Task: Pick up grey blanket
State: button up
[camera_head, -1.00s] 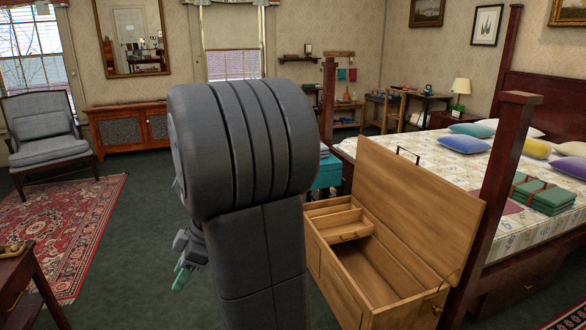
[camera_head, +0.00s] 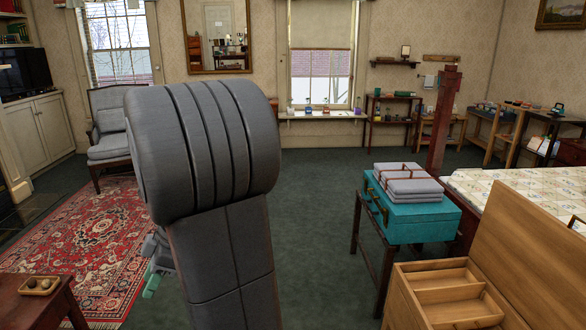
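The grey blanket (camera_head: 409,181) is a folded stack with a dark reddish strap around it. It lies flat on top of a teal case (camera_head: 423,222), right of centre in the head view. The case rests on a dark wooden stand (camera_head: 365,245). My gripper (camera_head: 152,284) shows only in part, low at the left behind my large grey arm link, with pale green fingertips. It is well to the left of the blanket and apart from it. Whether its fingers are open or shut cannot be made out.
An open wooden chest (camera_head: 402,297) with a tray inside stands at front right, its lid raised beside the bed (camera_head: 500,195). A dark bedpost (camera_head: 444,120) rises behind the blanket. A small table (camera_head: 40,300) stands front left. Green carpet (camera_head: 315,220) is clear between my arm and the stand.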

aim_at(404, 182)
jog(key=i+z, duration=0.1)
jog(key=i, duration=1.6)
jog(key=i+z, duration=0.4)
jog(key=i+j+z, duration=0.15)
jog(key=z, duration=0.25)
jog(key=i+j+z, duration=0.25)
jog(key=i+z, duration=0.35)
jog(key=z, duration=0.3)
jog(key=i+j+z, duration=0.1)
jog(key=z, duration=0.4)
jog(key=i+j+z, duration=0.1)
jog(key=z, duration=0.35)
jog(key=i+j+z, duration=0.2)
jog(key=z, duration=0.25)
jog(key=i+j+z, duration=0.2)
jog(key=z, duration=0.25)
jog(key=j, duration=0.1)
